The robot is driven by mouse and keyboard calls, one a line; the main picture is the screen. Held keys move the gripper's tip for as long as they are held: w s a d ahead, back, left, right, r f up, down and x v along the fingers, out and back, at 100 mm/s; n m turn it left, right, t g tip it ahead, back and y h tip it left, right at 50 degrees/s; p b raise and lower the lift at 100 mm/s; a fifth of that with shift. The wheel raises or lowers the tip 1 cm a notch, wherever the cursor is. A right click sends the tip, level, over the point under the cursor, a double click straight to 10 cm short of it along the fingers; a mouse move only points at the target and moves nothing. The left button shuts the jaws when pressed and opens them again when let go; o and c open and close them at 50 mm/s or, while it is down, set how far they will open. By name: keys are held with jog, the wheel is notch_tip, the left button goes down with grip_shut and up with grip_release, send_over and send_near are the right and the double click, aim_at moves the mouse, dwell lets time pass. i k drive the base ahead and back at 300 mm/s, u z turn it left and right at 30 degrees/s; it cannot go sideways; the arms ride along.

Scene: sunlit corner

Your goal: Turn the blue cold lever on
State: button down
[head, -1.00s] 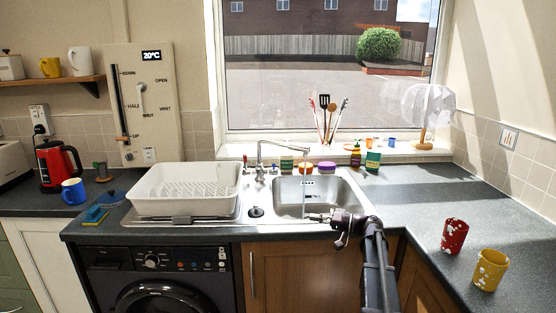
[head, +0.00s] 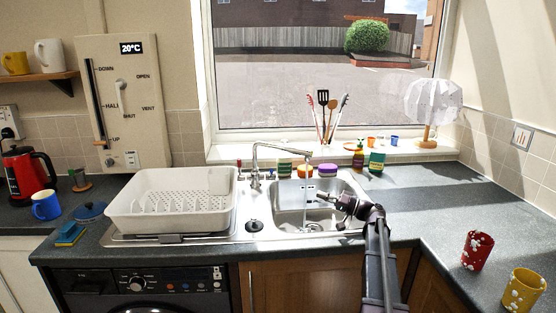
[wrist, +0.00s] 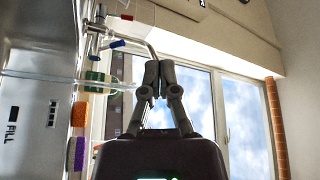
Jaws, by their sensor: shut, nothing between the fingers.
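The mixer tap (head: 256,165) stands behind the sink, its spout reaching right over the bowl. A thin stream of water (head: 304,200) appears to fall from the spout. The blue cold lever (wrist: 118,43) shows in the wrist view beside the tap body, with the red lever (wrist: 127,17) beyond it. In the head view the blue lever (head: 270,173) is tiny, just right of the tap base. My gripper (head: 320,195) is shut and empty over the sink bowl, right of the tap and apart from the lever. Its closed fingers also show in the wrist view (wrist: 152,76).
A white dish rack (head: 170,212) fills the drainer left of the tap. Red (head: 477,250) and yellow (head: 523,290) cups stand on the right worktop.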

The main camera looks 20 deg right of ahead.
aim_at(270, 175)
jog(key=i, duration=0.85)
jog(key=u, duration=0.05)
